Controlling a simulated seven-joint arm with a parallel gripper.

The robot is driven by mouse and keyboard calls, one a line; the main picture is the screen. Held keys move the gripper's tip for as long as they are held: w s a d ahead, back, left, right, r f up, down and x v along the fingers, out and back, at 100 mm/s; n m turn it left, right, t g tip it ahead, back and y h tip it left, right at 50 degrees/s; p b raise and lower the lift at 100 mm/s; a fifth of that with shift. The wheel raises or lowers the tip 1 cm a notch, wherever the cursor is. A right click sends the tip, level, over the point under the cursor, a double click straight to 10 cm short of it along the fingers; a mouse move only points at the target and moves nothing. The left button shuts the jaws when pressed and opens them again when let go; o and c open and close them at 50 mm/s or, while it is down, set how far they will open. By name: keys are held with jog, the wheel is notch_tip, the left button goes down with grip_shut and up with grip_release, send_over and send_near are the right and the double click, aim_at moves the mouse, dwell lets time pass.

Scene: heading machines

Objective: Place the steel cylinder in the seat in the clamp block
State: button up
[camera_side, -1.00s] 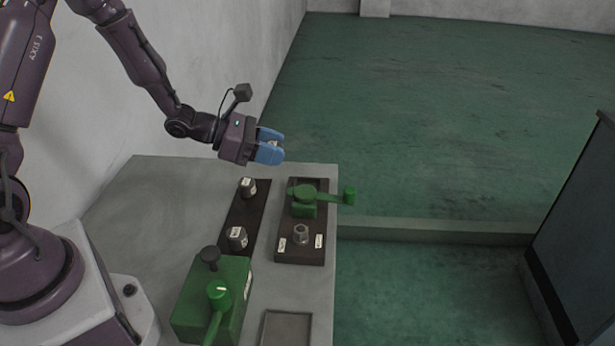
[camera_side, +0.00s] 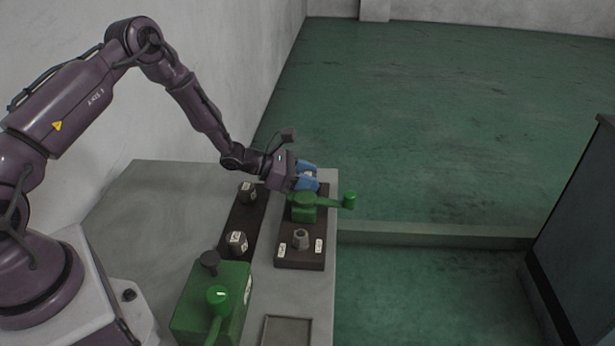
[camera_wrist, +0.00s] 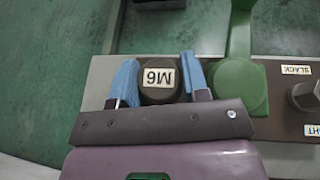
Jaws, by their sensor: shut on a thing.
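My gripper (camera_side: 307,177) is at the far end of the dark clamp block (camera_side: 288,261), just behind its green clamp. In the wrist view my gripper (camera_wrist: 158,62) has its blue fingers shut on a dark round steel cylinder (camera_wrist: 158,97) with an M6 label on top. The cylinder is over the end of the clamp block (camera_wrist: 97,82), left of the green clamp (camera_wrist: 240,90). The seat is hidden under the cylinder and fingers; I cannot tell whether the cylinder rests in it. The side view hides the cylinder.
A hex nut (camera_side: 300,239) with SLACK and partly seen second labels stands on the block. Two labelled cylinders (camera_side: 237,243) stand on a dark rack to the left. A green lever box (camera_side: 190,312) and a shallow tray (camera_side: 288,332) are in front. The clamp handle (camera_side: 349,201) sticks out right.

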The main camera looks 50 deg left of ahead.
jog(key=shift+f, duration=0.3)
